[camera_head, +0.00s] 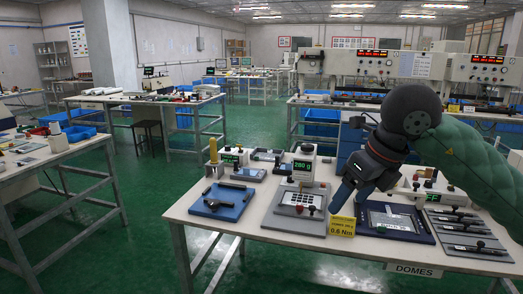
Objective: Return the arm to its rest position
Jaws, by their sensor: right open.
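My right arm comes in from the right edge in a green sleeve with a black wrist. My right gripper (346,203) hangs over the white worktable (280,232), pointing down and to the left. It is open, with nothing seen between its fingers. It is between the grey keypad fixture (290,211) and the dark blue tray (368,226) with a clear plate on it. Whether the fingertips touch anything is hard to tell. My left gripper is not in view.
A yellow sign (341,226) stands at the table's front edge, just below the gripper. A blue mat (208,207) with a black tool lies left. A grey plate (483,251) with black-handled tools lies right. A white device with a display (303,166) stands behind the fixture.

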